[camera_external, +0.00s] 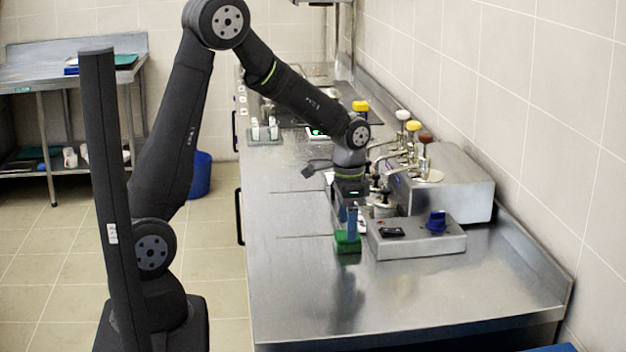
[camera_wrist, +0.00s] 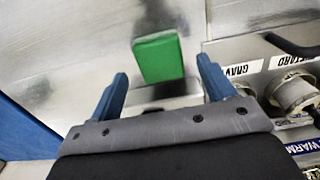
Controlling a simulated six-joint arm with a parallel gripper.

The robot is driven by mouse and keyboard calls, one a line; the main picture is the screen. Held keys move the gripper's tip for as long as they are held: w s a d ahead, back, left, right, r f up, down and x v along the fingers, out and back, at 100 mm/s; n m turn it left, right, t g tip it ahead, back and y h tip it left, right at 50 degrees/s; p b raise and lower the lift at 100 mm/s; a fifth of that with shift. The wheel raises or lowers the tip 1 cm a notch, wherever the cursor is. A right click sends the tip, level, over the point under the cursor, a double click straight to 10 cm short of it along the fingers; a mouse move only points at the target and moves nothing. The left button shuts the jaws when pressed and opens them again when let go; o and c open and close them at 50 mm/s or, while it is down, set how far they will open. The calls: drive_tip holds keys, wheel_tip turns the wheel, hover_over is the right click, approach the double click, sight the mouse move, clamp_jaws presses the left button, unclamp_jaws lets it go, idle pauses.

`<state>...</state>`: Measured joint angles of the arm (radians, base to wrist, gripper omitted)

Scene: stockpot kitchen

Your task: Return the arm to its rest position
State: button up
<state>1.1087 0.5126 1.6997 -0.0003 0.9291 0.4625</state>
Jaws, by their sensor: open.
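My gripper (camera_external: 351,226) points down over the steel counter, to the left of the control box, at the end of my bent arm. In the wrist view its two blue fingers (camera_wrist: 162,69) are spread apart with nothing held between them. A green block (camera_external: 347,244) lies on the counter just below the fingers. In the wrist view the green block (camera_wrist: 158,57) shows ahead of the gap between the fingertips. I cannot tell exactly how far the fingertips are from it.
A control box with a blue knob (camera_external: 436,220) stands close on the right. Behind it is a steel dispenser unit (camera_external: 455,186) with several pumps. The wrist view shows pots labelled gravy (camera_wrist: 243,70) and custard. The counter's front part (camera_external: 400,295) is clear.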

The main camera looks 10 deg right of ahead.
drive_tip(key=shift+f, duration=1.65)
wheel_tip(320, 180, up, 12)
wheel_tip(320, 180, down, 12)
drive_tip(key=shift+f, duration=0.25)
wheel_tip(320, 180, up, 4)
drive_tip(key=shift+r, duration=0.1)
drive_tip(key=s+r, duration=0.7)
drive_tip(key=s, duration=0.4)
drive_tip(key=w+a+f+n, duration=0.2)
drive_tip(key=w+a+n, duration=0.2)
drive_tip(key=w, duration=0.6)
drive_tip(key=w+a+f+n, duration=0.1)
drive_tip(key=w+a+n, duration=0.4)
drive_tip(key=w, duration=0.6)
drive_tip(key=shift+w+a+f, duration=0.25)
drive_tip(key=shift+a+f, duration=0.1)
drive_tip(key=shift+a, duration=0.25)
